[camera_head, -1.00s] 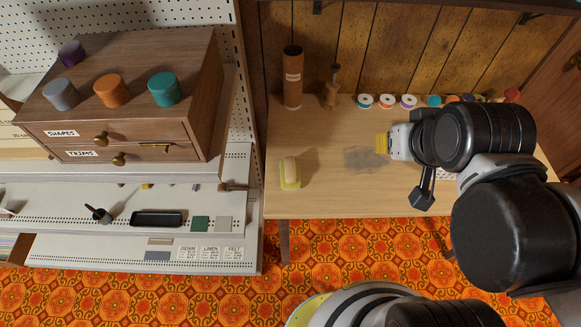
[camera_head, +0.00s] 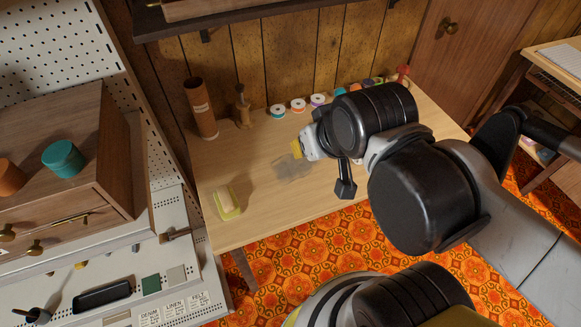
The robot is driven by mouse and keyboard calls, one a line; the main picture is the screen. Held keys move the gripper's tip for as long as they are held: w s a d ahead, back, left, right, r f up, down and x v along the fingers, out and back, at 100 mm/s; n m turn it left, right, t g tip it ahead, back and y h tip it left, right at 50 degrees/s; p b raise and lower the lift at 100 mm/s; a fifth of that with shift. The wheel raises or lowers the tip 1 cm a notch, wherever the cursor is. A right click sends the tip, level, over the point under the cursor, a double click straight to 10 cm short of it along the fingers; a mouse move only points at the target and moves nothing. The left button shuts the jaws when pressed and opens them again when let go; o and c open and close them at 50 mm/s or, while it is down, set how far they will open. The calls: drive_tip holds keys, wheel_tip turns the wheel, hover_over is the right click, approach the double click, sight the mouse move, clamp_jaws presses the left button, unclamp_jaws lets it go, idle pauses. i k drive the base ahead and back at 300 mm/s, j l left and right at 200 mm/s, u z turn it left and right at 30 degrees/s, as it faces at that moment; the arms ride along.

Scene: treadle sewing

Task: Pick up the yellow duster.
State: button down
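A block with a pale cream top and a yellow-green base, seemingly the yellow duster (camera_head: 227,204), lies on the left part of the wooden table (camera_head: 275,215), near its left edge. My gripper (camera_head: 297,148) is above the table, to the right of the block and apart from it, pointing left. A small yellow part shows at its tip. I cannot tell whether this is the fingertips or something held, and the finger gap is not visible. A grey patch (camera_head: 293,168) shows on the tabletop just below the tip.
A brown cylinder (camera_head: 201,108) and a wooden spindle-like piece (camera_head: 242,106) stand at the table's back left. Several thread spools (camera_head: 298,105) line the back. A wooden drawer cabinet (camera_head: 110,165) and white shelving flank the left. The tabletop around the block is clear.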

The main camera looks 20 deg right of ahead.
sight(228, 205)
drive_tip(key=l+u, duration=0.65)
drive_tip(key=i+l, duration=0.05)
drive_tip(key=l, duration=0.05)
